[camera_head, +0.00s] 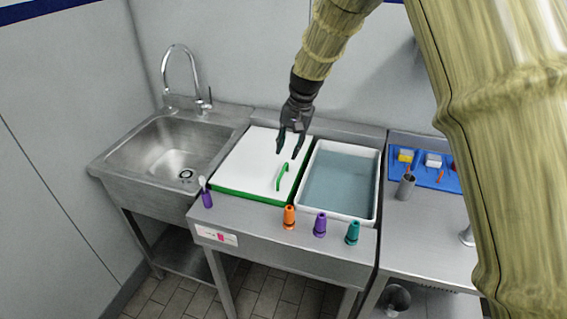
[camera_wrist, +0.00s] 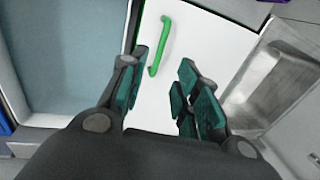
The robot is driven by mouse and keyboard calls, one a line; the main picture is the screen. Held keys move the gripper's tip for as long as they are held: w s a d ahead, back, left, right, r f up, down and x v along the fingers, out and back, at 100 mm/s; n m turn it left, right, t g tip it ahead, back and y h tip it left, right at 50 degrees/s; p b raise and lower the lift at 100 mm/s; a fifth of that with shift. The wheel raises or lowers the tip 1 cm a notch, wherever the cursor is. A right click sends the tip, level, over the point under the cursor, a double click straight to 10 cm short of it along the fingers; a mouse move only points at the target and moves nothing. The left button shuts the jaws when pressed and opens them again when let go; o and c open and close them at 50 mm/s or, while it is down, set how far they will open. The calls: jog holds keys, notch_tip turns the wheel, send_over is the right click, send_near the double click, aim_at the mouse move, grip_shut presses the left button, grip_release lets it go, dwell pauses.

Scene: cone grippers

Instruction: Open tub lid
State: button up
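The tub's white lid (camera_head: 252,160) with a green front edge lies flat and closed between the sink and an open tub of water. Its green handle (camera_head: 283,176) stands near the lid's right side. The handle also shows in the wrist view (camera_wrist: 159,45), beyond the fingertips. My gripper (camera_head: 291,155) is above the lid, behind the handle and apart from it. Its dark green fingers are spread, and nothing is between them; they show in the wrist view (camera_wrist: 163,88) too. What is inside the lidded tub is hidden.
An open white tub of water (camera_head: 341,182) is right of the lid. A steel sink (camera_head: 180,150) with a tall faucet is left. Orange (camera_head: 289,217), purple (camera_head: 320,225) and teal (camera_head: 352,232) cones stand along the front edge. A purple holder with a brush (camera_head: 206,198) stands at front left.

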aim_at(282, 171)
jog(key=f, duration=0.2)
jog(key=a+f+p, duration=0.1)
jog(key=f, duration=0.2)
jog(key=w+f+p, duration=0.1)
jog(key=f, duration=0.2)
jog(key=shift+a, duration=0.3)
jog(key=shift+s, duration=0.5)
jog(key=shift+s+r, duration=0.25)
jog(key=shift+s, duration=0.1)
jog(key=shift+w+f, duration=0.55)
jog(key=shift+w, duration=0.05)
jog(key=shift+c, duration=1.2)
jog(key=c, duration=0.3)
jog(key=shift+s+a+r, duration=0.1)
jog(key=shift+s+r, duration=0.05)
jog(key=shift+s, duration=0.05)
grip_shut()
